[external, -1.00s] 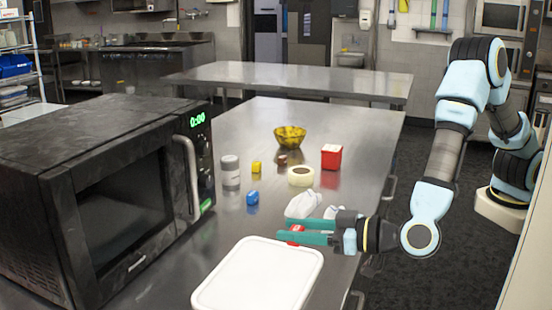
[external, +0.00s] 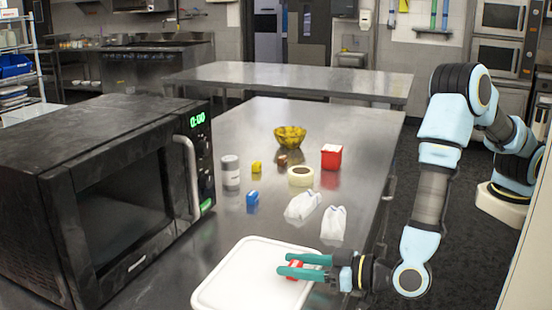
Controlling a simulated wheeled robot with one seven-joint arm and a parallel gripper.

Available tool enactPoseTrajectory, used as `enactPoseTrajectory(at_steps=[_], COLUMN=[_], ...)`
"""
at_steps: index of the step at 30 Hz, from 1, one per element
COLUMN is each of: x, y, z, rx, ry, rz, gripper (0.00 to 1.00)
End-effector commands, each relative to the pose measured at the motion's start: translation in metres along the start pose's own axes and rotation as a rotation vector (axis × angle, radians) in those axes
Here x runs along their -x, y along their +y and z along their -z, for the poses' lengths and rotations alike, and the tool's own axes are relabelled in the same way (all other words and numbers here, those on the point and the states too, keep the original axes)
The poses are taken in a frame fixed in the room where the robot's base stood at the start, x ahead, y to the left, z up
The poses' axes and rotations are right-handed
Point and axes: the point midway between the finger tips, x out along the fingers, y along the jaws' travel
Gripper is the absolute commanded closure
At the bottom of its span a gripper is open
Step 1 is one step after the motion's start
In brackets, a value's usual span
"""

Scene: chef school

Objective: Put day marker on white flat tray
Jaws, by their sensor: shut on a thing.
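My gripper (external: 287,265) has teal fingers and is shut on a small red and white object, the day marker (external: 294,267). It is over the right part of the white flat tray (external: 235,285). The fingers partly hide the marker. I cannot tell whether the marker touches the tray. The tray lies at the near end of the steel table, in front of the microwave's right side.
A black microwave (external: 110,200) stands on the left. Two white crumpled items (external: 302,206) (external: 333,222) lie behind the tray. Further back are a blue object (external: 252,200), a tape roll (external: 300,176), a grey jar (external: 230,170), a red box (external: 331,157) and a yellow bowl (external: 290,137).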

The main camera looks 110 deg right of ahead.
Motion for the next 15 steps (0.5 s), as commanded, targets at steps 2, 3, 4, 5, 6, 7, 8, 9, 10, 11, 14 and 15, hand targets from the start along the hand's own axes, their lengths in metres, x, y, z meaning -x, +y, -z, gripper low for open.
enactPoseTrajectory(at_steps=[2, 3, 4, 5, 6, 7, 8, 9, 10, 11, 14, 15], x=[-0.0002, -0.0001, -0.0001, -0.0001, -0.0001, -0.0001, -0.0001, -0.0001, -0.0001, -0.0001, -0.0002, -0.0001], y=[0.0000, 0.0000, 0.0000, 0.0000, 0.0000, 0.0000, 0.0000, 0.0000, 0.0000, 0.0000, 0.0001, 0.0001], z=[-0.0013, -0.0012, -0.0012, -0.0012, -0.0012, -0.0012, -0.0012, -0.0012, -0.0012, -0.0011, -0.0011, -0.0010], rx=[0.000, 0.000, 0.000, 0.000, 0.000, 0.000, 0.000, 0.000, 0.000, 0.000, 0.000, 0.000], ry=[0.000, 0.000, 0.000, 0.000, 0.000, 0.000, 0.000, -0.001, -0.001, -0.001, -0.001, -0.001], rz=[0.000, 0.000, 0.000, 0.000, 0.000, 0.000, 0.000, 0.000, 0.000, 0.000, 0.000, 0.000], gripper=[0.52, 0.47, 0.44, 0.40, 0.36, 0.32, 0.29, 0.26, 0.26, 0.26, 0.26, 0.26])
